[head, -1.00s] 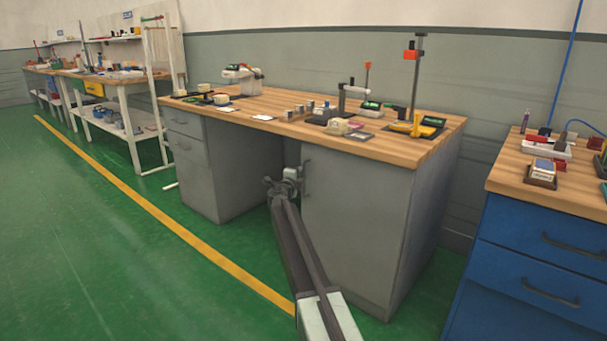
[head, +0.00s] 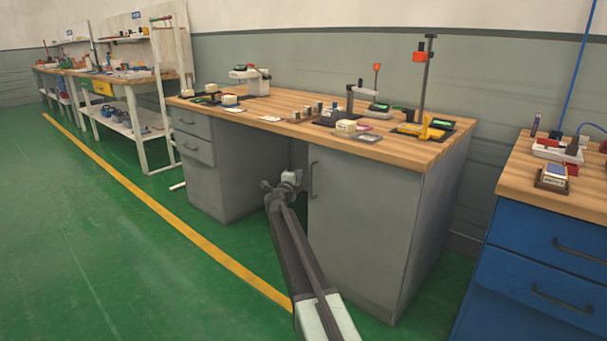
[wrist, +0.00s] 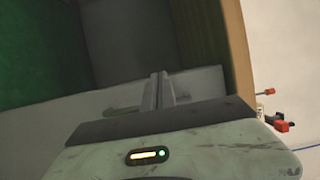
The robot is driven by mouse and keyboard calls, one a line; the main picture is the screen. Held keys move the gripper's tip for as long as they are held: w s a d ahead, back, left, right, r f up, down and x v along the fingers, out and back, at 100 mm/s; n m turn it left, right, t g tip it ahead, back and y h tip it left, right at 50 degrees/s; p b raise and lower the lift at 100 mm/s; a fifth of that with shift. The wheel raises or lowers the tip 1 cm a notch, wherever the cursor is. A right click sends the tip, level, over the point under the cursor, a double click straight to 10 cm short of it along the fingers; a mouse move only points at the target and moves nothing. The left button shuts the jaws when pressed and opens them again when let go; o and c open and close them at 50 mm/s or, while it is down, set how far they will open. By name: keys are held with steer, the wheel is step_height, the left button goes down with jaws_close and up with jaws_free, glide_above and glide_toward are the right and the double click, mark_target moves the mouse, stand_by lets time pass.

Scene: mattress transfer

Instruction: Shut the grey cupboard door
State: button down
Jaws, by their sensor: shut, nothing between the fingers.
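The grey cupboard door (head: 360,235) is the front of the right pedestal under the wooden-topped bench. It looks flush or nearly flush with the cupboard; I cannot tell whether a small gap remains. Its dark upright handle (head: 313,181) is near its left edge. My gripper (head: 292,178) is just left of the handle, by the door's left edge, in front of the dark knee space. In the wrist view my gripper (wrist: 158,90) has its fingers together with nothing between them. A grey surface lies beyond the fingertips; contact is unclear.
The wooden bench top (head: 240,113) above carries several small tools and devices. A grey drawer pedestal (head: 220,180) stands left of the knee space. A blue drawer cabinet (head: 540,270) stands at right. The green floor (head: 110,240) at left is clear, crossed by a yellow line.

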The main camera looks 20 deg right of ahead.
steer(key=s+a, duration=0.5)
steer(key=a, duration=0.3)
steer(key=s+a+r+n+t+y+p, duration=0.4)
steer(key=s+r+n+p, duration=0.15)
steer(key=r+n, duration=0.2)
steer(key=s+a+f+n+g+y+p, duration=0.2)
steer(key=s+a+f+n+y, duration=0.1)
steer(key=s+a+n+y, duration=0.55)
steer(key=s+a+f+n+g+y, duration=0.1)
steer(key=s+a+f+n+g, duration=0.1)
steer(key=s+f+n+g, duration=0.35)
steer(key=s+a+f+n+g+y, duration=0.1)
steer(key=s+a+f+n+g, duration=0.2)
steer(key=s+f, duration=0.5)
steer(key=s+d+f+g+h+p, duration=0.1)
steer(key=s+d+f+g+h, duration=0.2)
steer(key=s, duration=0.6)
steer(key=s+d+f+g+h, duration=0.1)
steer(key=s+d+f+g, duration=0.3)
steer(key=s, duration=0.5)
step_height(320, 180, up, 38)
steer(key=p, duration=3.7)
steer(key=shift+w+a+r+n+g+p, duration=0.15)
steer(key=shift+a+n+g+p, duration=0.2)
steer(key=shift+n+g, duration=0.1)
